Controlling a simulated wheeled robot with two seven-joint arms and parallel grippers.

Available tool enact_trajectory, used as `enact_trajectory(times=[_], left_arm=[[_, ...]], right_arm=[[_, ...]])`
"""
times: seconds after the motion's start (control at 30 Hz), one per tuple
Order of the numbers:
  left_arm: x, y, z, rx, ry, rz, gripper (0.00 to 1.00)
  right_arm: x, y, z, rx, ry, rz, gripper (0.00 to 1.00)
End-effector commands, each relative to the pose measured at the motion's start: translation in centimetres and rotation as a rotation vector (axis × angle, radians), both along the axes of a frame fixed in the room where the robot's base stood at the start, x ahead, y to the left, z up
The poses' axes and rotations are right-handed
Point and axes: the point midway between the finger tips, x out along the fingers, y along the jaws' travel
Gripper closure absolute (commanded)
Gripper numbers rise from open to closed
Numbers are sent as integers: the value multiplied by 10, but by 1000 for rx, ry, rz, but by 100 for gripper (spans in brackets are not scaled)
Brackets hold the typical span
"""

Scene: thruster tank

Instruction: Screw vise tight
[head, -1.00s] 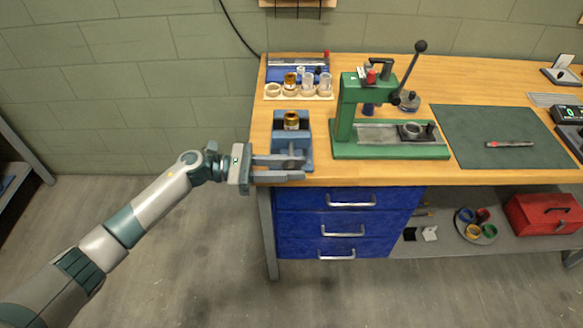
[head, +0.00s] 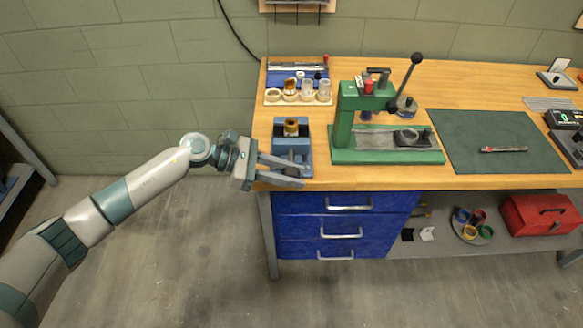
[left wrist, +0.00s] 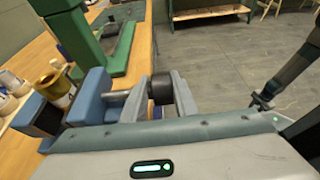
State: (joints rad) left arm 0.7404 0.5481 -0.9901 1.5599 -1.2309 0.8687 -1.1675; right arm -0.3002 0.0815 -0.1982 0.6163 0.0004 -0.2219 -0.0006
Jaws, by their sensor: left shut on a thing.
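The blue vise (head: 292,155) stands at the bench's left front corner. A brass-coloured cylindrical part (head: 291,127) sits at its jaws, and it also shows in the left wrist view (left wrist: 52,84). Beside it there is the vise's blue body (left wrist: 95,92). My left gripper (head: 302,177) is at the vise's front, its fingers slanting down to the right. In the left wrist view the fingers close on a black knob (left wrist: 160,88) at the vise's front, apparently its screw handle. Whether the jaws press on the part I cannot tell. My right gripper is not in view.
A green press (head: 388,156) with a long lever stands right of the vise. Behind the vise is a rack of small rings and cups (head: 297,98). A dark mat (head: 497,140) lies further right. Blue drawers (head: 345,224) are under the bench edge; the floor in front is clear.

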Motion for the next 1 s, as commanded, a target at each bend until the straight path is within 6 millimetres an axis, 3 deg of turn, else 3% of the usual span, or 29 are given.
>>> enact_trajectory(times=[0.03, 0.3, 0.87, 0.9, 0.93, 1.0], left_arm=[[-6, -2, 2, 40, 6, -15, 96], [-6, -2, -2, 193, 10, -13, 96], [-8, -3, -7, 246, 15, -16, 96], [-8, -3, -7, 245, 15, -16, 69], [-8, -3, -7, 245, 15, -16, 61], [-7, -3, -6, 244, 14, -13, 61]], right_arm=[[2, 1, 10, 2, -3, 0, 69], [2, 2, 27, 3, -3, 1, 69], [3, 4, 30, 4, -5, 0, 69], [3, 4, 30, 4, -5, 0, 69], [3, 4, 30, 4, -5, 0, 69], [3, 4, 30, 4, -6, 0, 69]])
